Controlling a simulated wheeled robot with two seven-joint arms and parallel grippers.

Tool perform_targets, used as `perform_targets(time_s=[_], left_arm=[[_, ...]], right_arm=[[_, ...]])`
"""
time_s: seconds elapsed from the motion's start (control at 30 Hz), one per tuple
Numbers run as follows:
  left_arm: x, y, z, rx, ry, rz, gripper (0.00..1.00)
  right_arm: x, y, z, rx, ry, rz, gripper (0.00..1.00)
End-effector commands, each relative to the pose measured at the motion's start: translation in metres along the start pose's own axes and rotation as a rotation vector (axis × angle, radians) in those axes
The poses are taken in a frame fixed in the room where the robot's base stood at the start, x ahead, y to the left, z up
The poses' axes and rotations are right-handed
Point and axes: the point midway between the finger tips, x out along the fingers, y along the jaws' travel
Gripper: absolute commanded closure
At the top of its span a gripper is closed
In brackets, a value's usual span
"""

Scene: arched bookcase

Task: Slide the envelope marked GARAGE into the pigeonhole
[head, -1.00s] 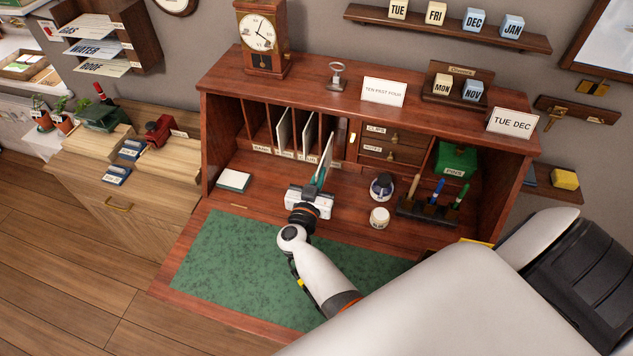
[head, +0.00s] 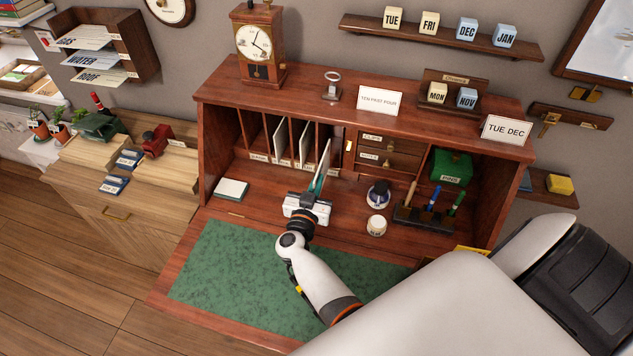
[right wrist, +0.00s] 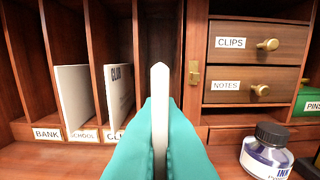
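My right gripper (head: 314,192) has teal fingers shut on a pale envelope (head: 323,160), held upright above the desk surface. In the right wrist view the teal fingers (right wrist: 160,145) pinch the envelope (right wrist: 160,105), which shows edge-on; no marking on it is readable. The pigeonholes stand ahead, with labels BANK (right wrist: 47,134) and SCHOOL (right wrist: 84,136) and a partly hidden one starting CL. An envelope (right wrist: 75,95) stands in SCHOOL and another (right wrist: 119,95) in the CL slot. The envelope hides part of the slots farther right; I cannot tell whether its front edge is inside one. My left gripper is not in view.
Right of the slots are the CLIPS drawer (right wrist: 245,42) and NOTES drawer (right wrist: 240,88). An ink bottle (head: 378,194), a white jar (head: 376,226) and a pen stand (head: 420,218) stand right of the gripper. A notepad (head: 231,189) lies left. The green mat (head: 235,265) is clear.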

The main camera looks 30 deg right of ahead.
Motion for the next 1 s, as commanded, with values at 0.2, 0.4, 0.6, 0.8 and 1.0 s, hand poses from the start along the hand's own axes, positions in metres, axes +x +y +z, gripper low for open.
perform_targets(time_s=[0.2,0.4,0.6,0.8,1.0], left_arm=[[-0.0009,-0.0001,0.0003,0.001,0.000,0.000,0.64],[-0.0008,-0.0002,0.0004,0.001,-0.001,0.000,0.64],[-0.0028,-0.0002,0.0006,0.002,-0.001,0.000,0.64],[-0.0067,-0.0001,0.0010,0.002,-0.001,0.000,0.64],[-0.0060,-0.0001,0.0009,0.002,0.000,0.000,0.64]], right_arm=[[0.0000,0.0001,-0.0002,0.000,0.001,0.000,1.00],[-0.0001,0.0002,-0.0001,0.000,0.001,0.000,1.00],[-0.0001,0.0002,0.0005,0.000,0.001,0.000,1.00],[-0.0001,0.0005,0.0010,0.000,0.000,0.000,1.00],[-0.0001,0.0004,0.0001,0.000,0.000,0.000,1.00]])
